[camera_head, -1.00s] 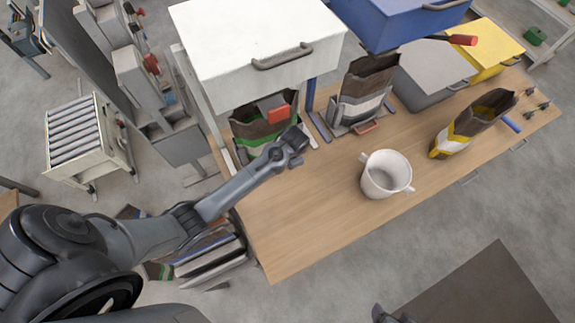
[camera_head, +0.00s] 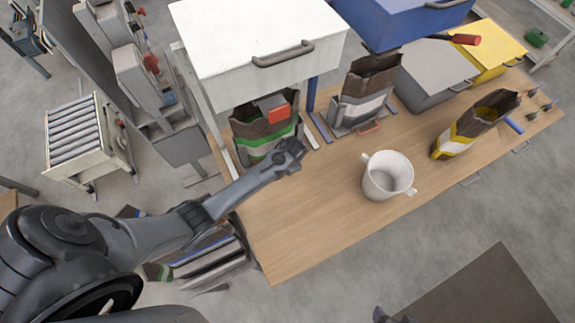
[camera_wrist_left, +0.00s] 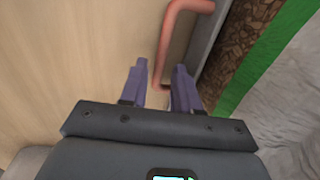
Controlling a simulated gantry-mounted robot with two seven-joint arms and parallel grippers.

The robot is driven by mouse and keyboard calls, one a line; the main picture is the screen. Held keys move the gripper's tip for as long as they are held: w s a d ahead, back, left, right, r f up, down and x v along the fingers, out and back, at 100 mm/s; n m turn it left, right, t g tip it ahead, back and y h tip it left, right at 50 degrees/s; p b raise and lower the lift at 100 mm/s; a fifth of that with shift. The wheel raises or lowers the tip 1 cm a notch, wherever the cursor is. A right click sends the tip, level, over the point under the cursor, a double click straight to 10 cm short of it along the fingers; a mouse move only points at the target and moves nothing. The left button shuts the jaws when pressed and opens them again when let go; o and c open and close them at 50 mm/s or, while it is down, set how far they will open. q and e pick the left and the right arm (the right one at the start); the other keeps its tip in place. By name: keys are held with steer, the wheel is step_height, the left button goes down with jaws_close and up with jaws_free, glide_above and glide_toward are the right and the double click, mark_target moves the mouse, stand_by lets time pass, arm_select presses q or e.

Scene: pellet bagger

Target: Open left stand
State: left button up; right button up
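The left stand holds a brown, green and white bag (camera_head: 262,143) under the white bin. Its salmon-red bent handle (camera_wrist_left: 164,45) shows in the left wrist view, in front of the bag beside the stand's grey edge (camera_wrist_left: 205,35). My left gripper (camera_head: 295,148) is low in front of this stand and hides the handle in the head view. In the wrist view, my left gripper's fingers (camera_wrist_left: 160,72) are apart. The handle's lower end appears between them; contact cannot be told. A small part of my right gripper (camera_head: 380,314) seems to show at the bottom edge.
The white bin (camera_head: 260,40) with a red chute flap (camera_head: 279,114) overhangs the left stand. The right stand, with its red handle (camera_head: 368,127), is beside it.

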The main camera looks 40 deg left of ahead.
arm_select(q)
jaws_close()
steer(key=shift+d, duration=0.1)
arm_select(e)
steer(key=shift+a+r, duration=0.1)
steer(key=shift+a, duration=0.05)
